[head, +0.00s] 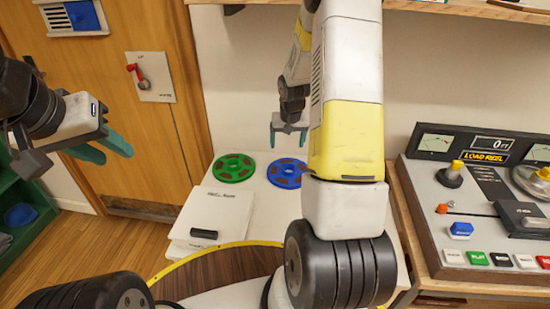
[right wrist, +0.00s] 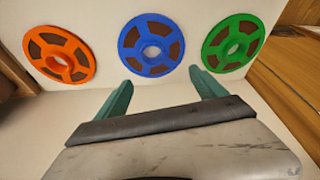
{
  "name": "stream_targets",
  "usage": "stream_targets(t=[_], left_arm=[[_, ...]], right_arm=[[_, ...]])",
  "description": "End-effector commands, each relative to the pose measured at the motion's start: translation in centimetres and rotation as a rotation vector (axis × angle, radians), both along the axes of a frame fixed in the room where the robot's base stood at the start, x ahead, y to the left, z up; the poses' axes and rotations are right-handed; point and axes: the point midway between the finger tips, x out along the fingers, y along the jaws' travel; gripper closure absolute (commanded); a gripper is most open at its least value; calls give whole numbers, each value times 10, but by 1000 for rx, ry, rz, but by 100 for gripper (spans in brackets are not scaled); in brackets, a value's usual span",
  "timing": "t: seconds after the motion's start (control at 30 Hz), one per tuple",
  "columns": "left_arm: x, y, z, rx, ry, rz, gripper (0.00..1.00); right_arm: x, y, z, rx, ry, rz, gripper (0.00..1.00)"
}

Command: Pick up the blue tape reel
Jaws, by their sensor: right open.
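The blue tape reel (head: 277,178) lies flat on a white counter, right of a green reel. My right gripper (head: 288,133) is open and empty, above and behind the blue reel in the head view. In the right wrist view the blue reel (right wrist: 131,39) lies in the middle, just beyond the two teal fingertips of that gripper (right wrist: 160,78), apart from them. My left gripper (head: 117,158) is at the far left, its two teal fingers apart with nothing between them.
The green reel (head: 221,171) is left of the blue one. An orange reel (right wrist: 38,52) shows only in the wrist view; my right arm covers that area in the head view. A white case (head: 212,210) stands in front. A control console (head: 480,185) stands at right.

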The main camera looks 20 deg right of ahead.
Motion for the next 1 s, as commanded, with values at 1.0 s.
stream_targets(t=[1.0], left_arm=[[0,0,0,0,0,0,64]], right_arm=[[31,-23,-143,-6,36,-18,19]])
